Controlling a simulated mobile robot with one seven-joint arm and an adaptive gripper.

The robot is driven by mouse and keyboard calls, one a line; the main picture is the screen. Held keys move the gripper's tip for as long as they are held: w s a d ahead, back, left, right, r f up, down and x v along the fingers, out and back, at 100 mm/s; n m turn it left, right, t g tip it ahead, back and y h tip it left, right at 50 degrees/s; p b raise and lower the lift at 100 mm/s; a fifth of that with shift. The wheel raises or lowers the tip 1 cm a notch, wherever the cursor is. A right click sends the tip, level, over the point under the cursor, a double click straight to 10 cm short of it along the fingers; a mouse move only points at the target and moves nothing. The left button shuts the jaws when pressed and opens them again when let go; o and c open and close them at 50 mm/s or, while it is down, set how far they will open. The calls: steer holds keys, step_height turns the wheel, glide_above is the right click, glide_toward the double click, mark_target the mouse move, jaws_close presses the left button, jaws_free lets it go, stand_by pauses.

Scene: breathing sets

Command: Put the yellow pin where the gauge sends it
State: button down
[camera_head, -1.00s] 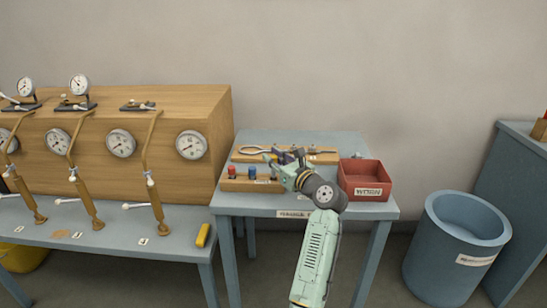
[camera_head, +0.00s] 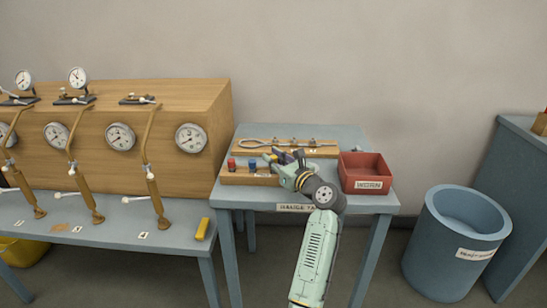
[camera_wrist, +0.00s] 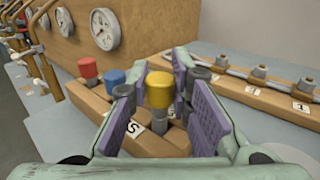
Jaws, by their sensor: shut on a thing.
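The yellow pin (camera_wrist: 159,90) stands upright between the purple-padded jaws of my gripper (camera_wrist: 163,100) in the wrist view. My gripper is shut on it, at the right end of a low wooden block (camera_wrist: 125,138). I cannot tell whether the pin's foot is still in the block. A red pin (camera_wrist: 88,68) and a blue pin (camera_wrist: 115,79) stand in the same block. In the head view my gripper (camera_head: 283,172) hides the yellow pin. Round dial gauges (camera_head: 190,138) sit on the wooden cabinet face at left.
A rack with several fittings (camera_head: 325,152) lies behind the block. A red open box marked WORN (camera_head: 366,185) stands right of my gripper. A blue bin (camera_head: 440,255) is on the floor at right. A yellow object (camera_head: 202,228) lies at the left bench's edge.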

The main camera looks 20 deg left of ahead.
steer(key=shift+f, duration=0.9)
steer(key=c, duration=1.4)
jaws_free()
steer(key=v, duration=1.2)
steer(key=shift+r, duration=0.15)
